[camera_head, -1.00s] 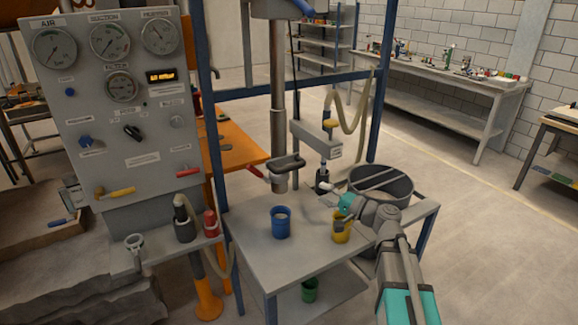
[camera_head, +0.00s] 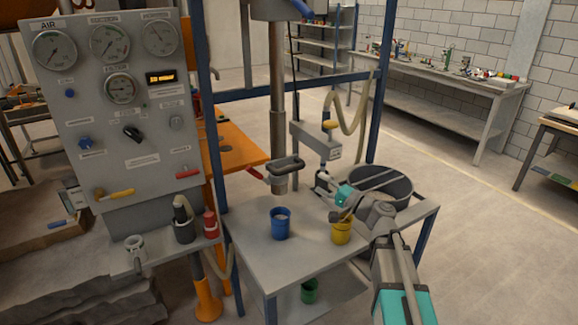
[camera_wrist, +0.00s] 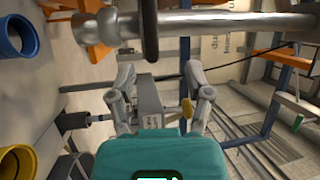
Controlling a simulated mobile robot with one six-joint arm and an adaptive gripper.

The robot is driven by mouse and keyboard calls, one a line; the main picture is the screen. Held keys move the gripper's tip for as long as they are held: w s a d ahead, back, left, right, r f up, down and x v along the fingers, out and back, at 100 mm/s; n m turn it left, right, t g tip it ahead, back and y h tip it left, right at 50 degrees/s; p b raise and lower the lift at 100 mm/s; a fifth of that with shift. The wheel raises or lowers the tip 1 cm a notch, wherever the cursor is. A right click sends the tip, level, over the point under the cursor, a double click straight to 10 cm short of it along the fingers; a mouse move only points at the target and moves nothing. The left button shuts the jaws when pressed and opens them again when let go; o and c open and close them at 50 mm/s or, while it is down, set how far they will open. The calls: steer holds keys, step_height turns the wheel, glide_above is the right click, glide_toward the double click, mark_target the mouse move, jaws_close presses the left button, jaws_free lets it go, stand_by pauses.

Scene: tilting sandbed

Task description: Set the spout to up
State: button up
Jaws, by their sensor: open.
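The grey box is on a stand with a yellow knob (camera_head: 329,126) and a hose. A round bin (camera_head: 398,188) stands behind my arm. The gauge panel (camera_head: 118,110) is at left. The table's front left (camera_head: 262,262) is clear.

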steer(key=p, duration=0.2)
glide_toward(284, 158)
steer(key=a+r, duration=0.2)
steer(key=a, duration=0.3)
steer(key=shift+w+a+f, duration=0.25)
steer(key=shift+w+a, duration=0.3)
steer(key=shift+o, duration=0.2)
jaws_close()
